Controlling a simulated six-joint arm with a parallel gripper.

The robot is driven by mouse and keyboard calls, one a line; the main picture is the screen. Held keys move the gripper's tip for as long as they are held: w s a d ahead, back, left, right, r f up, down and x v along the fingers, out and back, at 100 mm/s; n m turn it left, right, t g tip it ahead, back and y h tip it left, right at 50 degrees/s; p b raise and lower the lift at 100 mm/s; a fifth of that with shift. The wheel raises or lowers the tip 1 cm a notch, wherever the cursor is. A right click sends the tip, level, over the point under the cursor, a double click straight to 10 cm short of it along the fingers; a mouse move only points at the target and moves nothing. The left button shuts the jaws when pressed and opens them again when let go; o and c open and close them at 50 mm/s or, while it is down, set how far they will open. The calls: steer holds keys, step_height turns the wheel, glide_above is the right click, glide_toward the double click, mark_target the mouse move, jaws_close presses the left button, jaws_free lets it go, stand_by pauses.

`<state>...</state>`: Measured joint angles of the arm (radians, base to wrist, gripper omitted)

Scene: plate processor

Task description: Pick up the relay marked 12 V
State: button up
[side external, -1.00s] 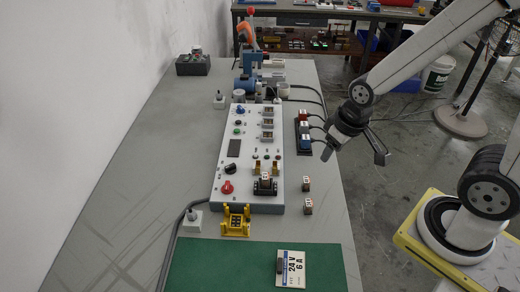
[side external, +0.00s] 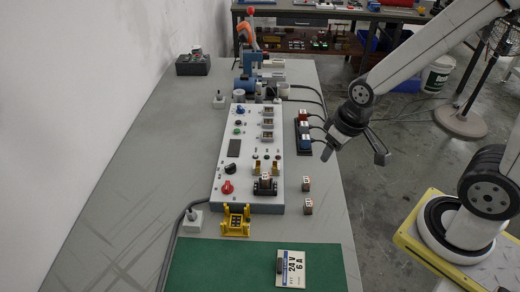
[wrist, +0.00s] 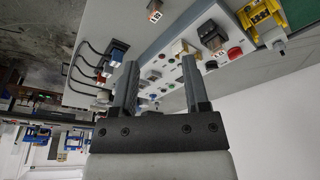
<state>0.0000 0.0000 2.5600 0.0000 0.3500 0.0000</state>
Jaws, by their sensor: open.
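Two small brown relays with pale marked tops, a farther one (side external: 306,184) and a nearer one (side external: 308,206), stand apart on the table right of the control panel. Another relay-like block (side external: 265,183) sits at the panel's near end. Their markings are too small to read, so I cannot tell which is 12 V. In the wrist view, one brown block (wrist: 155,10) is at the top and another (wrist: 211,36) is on the panel. My gripper (wrist: 160,65) is open and empty, its fingers apart; in the side view it hangs above the table's right side, beyond the loose relays.
The white control panel (side external: 222,181) has knobs, buttons and sockets. A yellow holder (side external: 235,221) stands at its near end. A card reading 24 V 6 A (side external: 293,269) lies on the green mat (side external: 220,268). Red and blue cabled parts (side external: 303,131) stand near my gripper.

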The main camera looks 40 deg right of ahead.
stand_by(0.4)
steer(key=o, duration=0.3)
steer(key=s+a+f+m+g+y, duration=0.4)
steer(key=s+a+f+m+y, duration=0.1)
steer(key=m, duration=0.3)
steer(key=m+t+y, duration=0.5)
steer(key=m+t, duration=0.6)
steer(key=m, duration=0.8)
glide_toward(266, 182)
steer(key=w+a+f, duration=0.1)
steer(key=w, duration=0.2)
steer(key=shift+x, duration=1.6)
